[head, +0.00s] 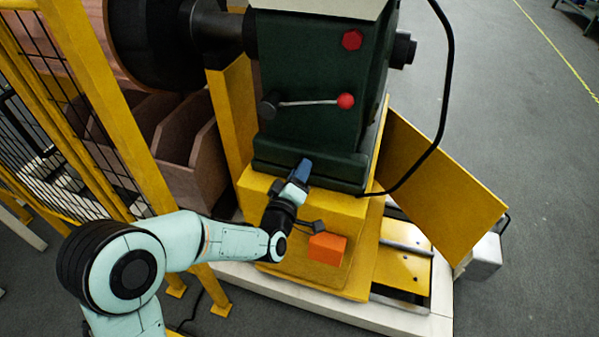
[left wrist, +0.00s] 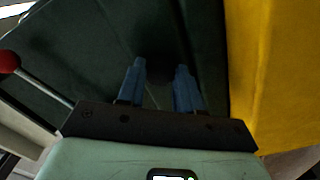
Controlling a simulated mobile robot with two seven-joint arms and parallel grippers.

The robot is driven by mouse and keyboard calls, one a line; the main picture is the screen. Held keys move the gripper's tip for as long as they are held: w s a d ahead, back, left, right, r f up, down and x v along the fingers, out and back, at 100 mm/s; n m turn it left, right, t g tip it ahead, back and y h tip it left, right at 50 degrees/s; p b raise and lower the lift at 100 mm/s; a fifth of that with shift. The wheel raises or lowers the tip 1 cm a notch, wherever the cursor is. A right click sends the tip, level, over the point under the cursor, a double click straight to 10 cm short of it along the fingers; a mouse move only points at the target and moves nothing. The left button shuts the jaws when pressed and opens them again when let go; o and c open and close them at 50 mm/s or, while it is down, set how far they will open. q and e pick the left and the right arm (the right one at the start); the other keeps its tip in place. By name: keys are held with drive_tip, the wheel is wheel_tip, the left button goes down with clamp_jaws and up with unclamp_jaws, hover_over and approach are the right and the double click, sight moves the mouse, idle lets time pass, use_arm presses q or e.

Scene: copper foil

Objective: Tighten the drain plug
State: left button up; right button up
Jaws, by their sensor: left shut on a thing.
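My left gripper (head: 303,168) reaches the lower front of the dark green machine housing (head: 310,115), just above the yellow base. In the left wrist view its two blue fingers (left wrist: 160,68) point at the dark green face, with a small gap between them. A dark rounded thing, which looks like the drain plug (left wrist: 160,72), sits between the fingertips, and the gripper is shut on it. Its outline is hard to make out in the shadow. In the head view the plug is hidden behind the gripper. My right gripper is not in view.
A lever with a red knob (head: 345,101) and a red hexagonal cap (head: 352,40) are on the housing. A black cable (head: 446,90) hangs at the right. A yellow fence (head: 105,90) stands left.

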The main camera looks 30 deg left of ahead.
use_arm(q)
drive_tip(key=m, duration=0.5)
drive_tip(key=shift+r+m, duration=0.1)
drive_tip(key=shift+m, duration=0.2)
drive_tip(key=m, duration=0.3)
drive_tip(key=shift+a+m, duration=0.1)
drive_tip(key=shift+m, duration=0.2)
drive_tip(key=m+p, duration=0.1)
drive_tip(key=m, duration=0.3)
drive_tip(key=shift+m, duration=0.3)
drive_tip(key=shift+m+p, duration=0.5)
drive_tip(key=shift+m, duration=1.3)
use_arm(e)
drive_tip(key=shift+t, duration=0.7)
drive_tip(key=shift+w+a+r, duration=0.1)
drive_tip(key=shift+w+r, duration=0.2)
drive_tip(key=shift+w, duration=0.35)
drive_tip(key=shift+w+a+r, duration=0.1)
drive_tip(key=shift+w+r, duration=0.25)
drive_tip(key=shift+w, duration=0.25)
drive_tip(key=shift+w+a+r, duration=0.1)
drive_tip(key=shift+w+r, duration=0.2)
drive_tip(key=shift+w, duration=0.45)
use_arm(q)
drive_tip(key=o, duration=1)
drive_tip(key=shift+o, duration=0.2)
drive_tip(key=shift+s, duration=0.1)
